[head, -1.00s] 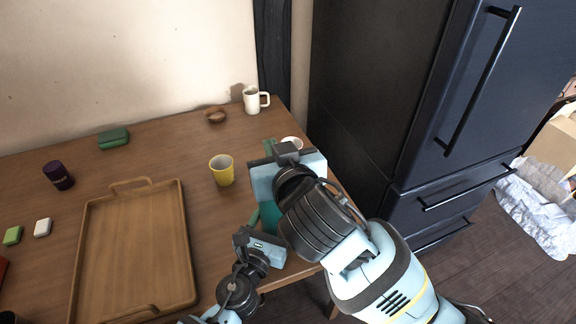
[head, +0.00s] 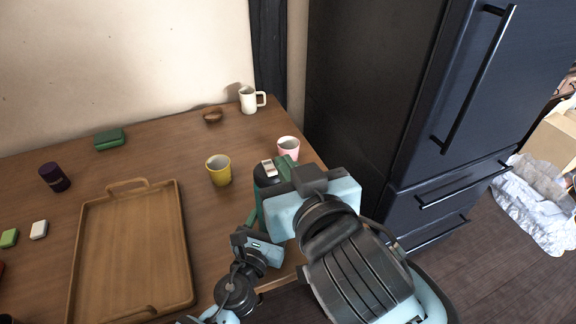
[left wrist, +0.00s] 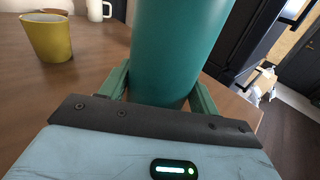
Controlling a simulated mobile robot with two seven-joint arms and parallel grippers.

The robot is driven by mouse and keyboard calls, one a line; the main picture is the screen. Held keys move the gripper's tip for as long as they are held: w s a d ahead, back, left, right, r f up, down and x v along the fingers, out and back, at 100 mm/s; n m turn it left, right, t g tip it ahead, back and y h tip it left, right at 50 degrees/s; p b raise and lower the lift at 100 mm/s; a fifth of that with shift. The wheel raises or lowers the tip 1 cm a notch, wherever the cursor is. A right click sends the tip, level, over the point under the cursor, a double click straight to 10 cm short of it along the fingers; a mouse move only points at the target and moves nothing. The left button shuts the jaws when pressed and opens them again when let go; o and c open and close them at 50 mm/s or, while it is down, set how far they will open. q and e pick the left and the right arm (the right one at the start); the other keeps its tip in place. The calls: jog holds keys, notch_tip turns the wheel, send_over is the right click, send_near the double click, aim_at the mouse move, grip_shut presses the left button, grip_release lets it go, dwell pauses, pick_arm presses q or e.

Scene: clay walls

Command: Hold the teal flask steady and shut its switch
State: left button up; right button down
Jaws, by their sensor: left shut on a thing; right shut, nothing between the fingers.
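The teal flask (head: 261,192) stands upright near the table's right front edge, partly hidden by my right gripper. Its dark lid (head: 266,179) carries a small pale switch (head: 268,167) with a reddish mark. I cannot tell the switch's position. My left gripper (head: 256,217) is shut on the flask's body. In the left wrist view, its green fingers lie on both sides of the teal body (left wrist: 178,50). My right gripper (head: 286,168) is shut and empty, just right of the lid and apart from the switch as far as I can see.
A yellow cup (head: 219,172) stands left of the flask, and a pink cup (head: 288,146) behind it. A white mug (head: 249,101) and small brown bowl (head: 213,116) are at the back. A wooden tray (head: 186,250) lies left. A dark fridge (head: 360,110) stands right.

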pick_arm(q)
jog(key=shift+f, duration=0.1)
jog(key=o, duration=1.4)
jog(key=shift+c, duration=0.2)
jog(key=v, duration=1.2)
